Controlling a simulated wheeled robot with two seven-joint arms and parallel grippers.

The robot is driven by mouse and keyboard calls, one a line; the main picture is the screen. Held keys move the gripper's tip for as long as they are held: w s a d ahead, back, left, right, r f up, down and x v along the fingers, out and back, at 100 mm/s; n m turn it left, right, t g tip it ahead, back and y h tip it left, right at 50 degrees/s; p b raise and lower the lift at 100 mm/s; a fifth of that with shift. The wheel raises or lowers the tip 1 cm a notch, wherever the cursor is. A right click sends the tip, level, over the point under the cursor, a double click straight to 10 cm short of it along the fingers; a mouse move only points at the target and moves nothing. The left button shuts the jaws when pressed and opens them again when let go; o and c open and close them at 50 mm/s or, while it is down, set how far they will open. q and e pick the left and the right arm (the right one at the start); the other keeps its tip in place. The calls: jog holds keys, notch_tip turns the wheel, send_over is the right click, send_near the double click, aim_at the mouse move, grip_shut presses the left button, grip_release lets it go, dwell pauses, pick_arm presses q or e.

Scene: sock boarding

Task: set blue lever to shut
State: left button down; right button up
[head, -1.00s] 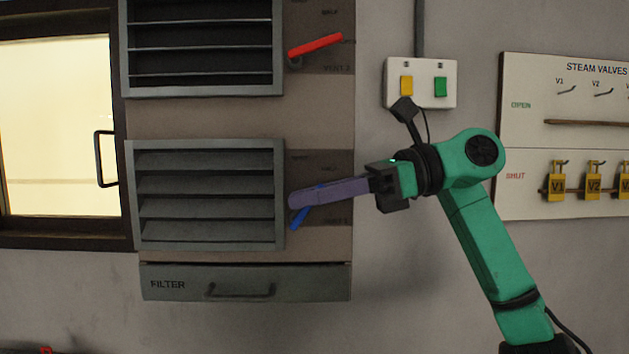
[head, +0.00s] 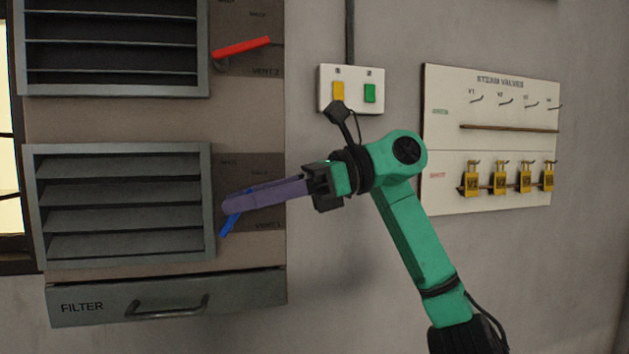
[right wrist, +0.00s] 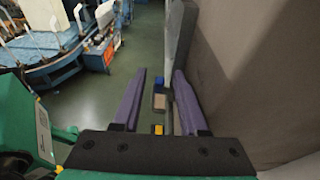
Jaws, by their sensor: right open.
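The blue lever (head: 228,227) is on the dark label plate right of the lower louvred vent (head: 130,258). It slopes down to the left. My right gripper (head: 228,205) comes in from the right, with its purple fingers across the lever's middle part, hiding some of it. The fingers are open in the right wrist view (right wrist: 160,98), with a gap between them. A small blue patch shows in that gap, but I cannot tell whether it is the lever. Contact with the lever cannot be told. My left gripper is not in view.
A red lever (head: 242,47) is beside the upper vent (head: 203,60). A filter drawer (head: 250,290) with a handle is below. A switch box (head: 353,104) with yellow and green switches and a steam valves board (head: 490,140) are on the wall to the right.

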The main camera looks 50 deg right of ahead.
jog(key=v, duration=1.4)
jog(key=shift+a+f, duration=0.1)
jog(key=shift+a, duration=0.05)
